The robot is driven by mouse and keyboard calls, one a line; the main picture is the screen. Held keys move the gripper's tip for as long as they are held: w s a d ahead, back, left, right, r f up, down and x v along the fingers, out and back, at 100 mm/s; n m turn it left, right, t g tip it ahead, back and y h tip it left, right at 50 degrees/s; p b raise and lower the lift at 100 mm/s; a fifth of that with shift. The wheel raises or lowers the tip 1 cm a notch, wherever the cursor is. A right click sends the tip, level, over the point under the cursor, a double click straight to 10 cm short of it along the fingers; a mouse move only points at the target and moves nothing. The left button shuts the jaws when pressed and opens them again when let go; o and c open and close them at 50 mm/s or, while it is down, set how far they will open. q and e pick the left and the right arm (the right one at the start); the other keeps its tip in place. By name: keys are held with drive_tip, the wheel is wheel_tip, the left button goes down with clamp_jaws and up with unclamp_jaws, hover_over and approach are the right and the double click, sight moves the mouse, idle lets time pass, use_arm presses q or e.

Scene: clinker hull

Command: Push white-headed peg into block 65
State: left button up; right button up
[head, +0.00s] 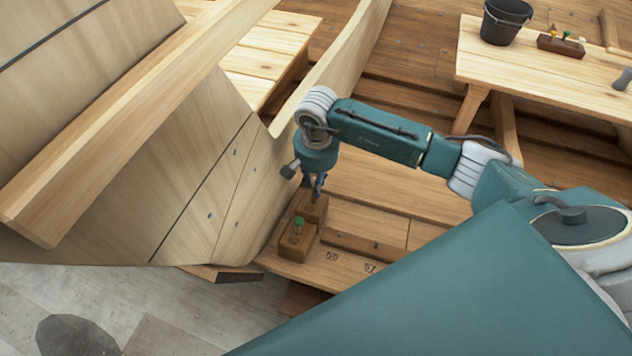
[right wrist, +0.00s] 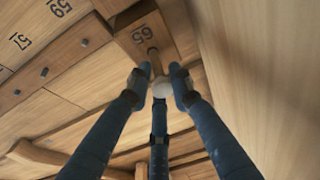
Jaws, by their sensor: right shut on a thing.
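The white-headed peg (right wrist: 161,88) shows in the right wrist view between the fingers of my right gripper (right wrist: 159,84). The gripper is shut on it near the head. Its brown shaft runs to the face of wooden block 65 (right wrist: 141,32), just beside the number. I cannot tell how deep the tip sits in the block. In the head view my right gripper (head: 318,186) points down over block 65 (head: 314,207), close against the hull planking; the peg itself is hidden there. My left gripper is not in view.
The hull side (head: 232,190) rises close on the left. A dark-studded wooden strip (head: 365,245) lies to the right, near marks 59 and 57. A bench (head: 545,80) carries a bucket (head: 504,22) and a peg rack (head: 561,45).

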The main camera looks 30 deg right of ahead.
drive_tip(key=shift+s+a+f+b, duration=0.1)
drive_tip(key=shift+f+b, duration=0.35)
drive_tip(key=shift+f, duration=0.05)
drive_tip(key=shift+s+a+f+b, duration=0.1)
drive_tip(key=shift+f+b, duration=0.3)
drive_tip(key=shift+f, duration=0.05)
drive_tip(key=shift+r, duration=0.1)
drive_tip(key=o, duration=0.8)
drive_tip(key=shift+w+d+r+p, duration=0.3)
drive_tip(key=shift+r+p, duration=0.2)
drive_tip(key=shift+r, duration=0.75)
drive_tip(key=shift+w+d+r+p, duration=0.3)
drive_tip(key=shift+r+p, duration=0.25)
drive_tip(key=shift+r, duration=0.75)
drive_tip(key=shift+w+d+r+p, duration=0.25)
drive_tip(key=shift+r+p, duration=0.25)
drive_tip(key=shift+r, duration=0.75)
